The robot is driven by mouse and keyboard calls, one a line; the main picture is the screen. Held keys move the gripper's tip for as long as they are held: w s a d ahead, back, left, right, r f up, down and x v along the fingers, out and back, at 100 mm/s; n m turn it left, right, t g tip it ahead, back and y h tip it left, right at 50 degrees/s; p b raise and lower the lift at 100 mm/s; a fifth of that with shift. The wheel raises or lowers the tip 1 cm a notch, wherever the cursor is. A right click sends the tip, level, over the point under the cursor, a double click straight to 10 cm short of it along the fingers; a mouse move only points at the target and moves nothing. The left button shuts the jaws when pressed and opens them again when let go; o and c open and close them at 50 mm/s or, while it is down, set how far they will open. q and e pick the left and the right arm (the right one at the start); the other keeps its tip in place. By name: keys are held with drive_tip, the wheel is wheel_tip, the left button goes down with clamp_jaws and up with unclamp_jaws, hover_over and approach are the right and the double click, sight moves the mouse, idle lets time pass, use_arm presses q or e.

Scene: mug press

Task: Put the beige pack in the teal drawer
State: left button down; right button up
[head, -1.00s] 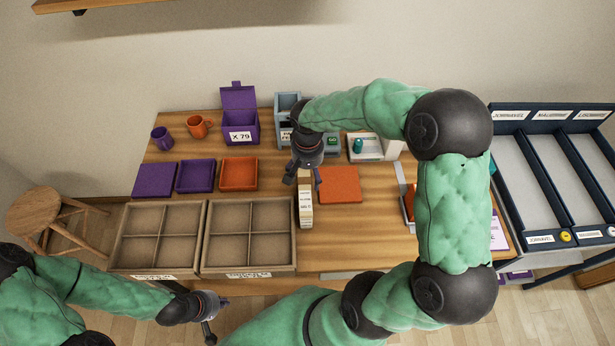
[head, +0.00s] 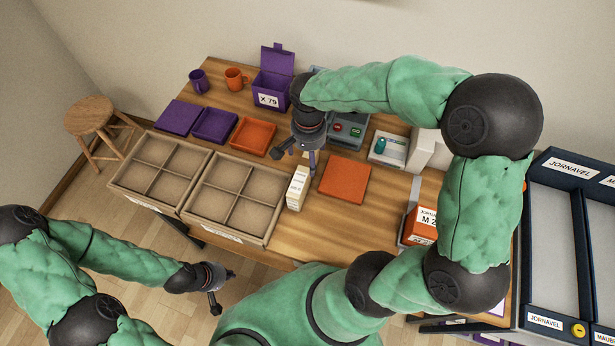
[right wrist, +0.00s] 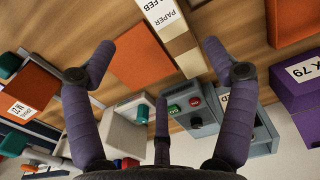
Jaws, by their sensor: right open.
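The beige pack (head: 298,187), a narrow box with a white label, stands on the wooden table right of the cardboard trays. In the right wrist view the pack (right wrist: 184,45) shows between the fingers, its label reading PAPER FEB. My right gripper (head: 299,158) is open just above and behind the pack in the head view; its spread fingers show in the right wrist view (right wrist: 160,50), with nothing held. My left gripper (head: 223,288) is off the table's front edge, empty; its jaw opening is unclear. I cannot make out a teal drawer in these frames.
An orange mat (head: 345,180) lies right of the pack, and a divided cardboard tray (head: 268,240) is on its left. A grey-blue machine (head: 349,129) with red and green buttons stands behind. A purple box (head: 271,92) is at the back. Dark sorting bins (head: 540,255) stand right.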

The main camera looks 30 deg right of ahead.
hover_over(306, 170)
drive_tip(key=f, duration=0.2)
drive_tip(key=f+b, duration=0.1)
drive_tip(key=f, duration=0.1)
drive_tip(key=shift+s+a, duration=0.1)
drive_tip(key=shift+s, duration=0.25)
drive_tip(key=shift+f, duration=0.65)
drive_tip(key=shift+w+f+b, duration=0.2)
drive_tip(key=shift+f+b, duration=0.35)
drive_tip(key=shift+f, duration=0.8)
drive_tip(key=shift+w+f+b, duration=0.15)
drive_tip(key=shift+f+b, duration=0.35)
drive_tip(key=shift+f, duration=0.8)
clamp_jaws()
drive_tip(key=shift+r, duration=0.1)
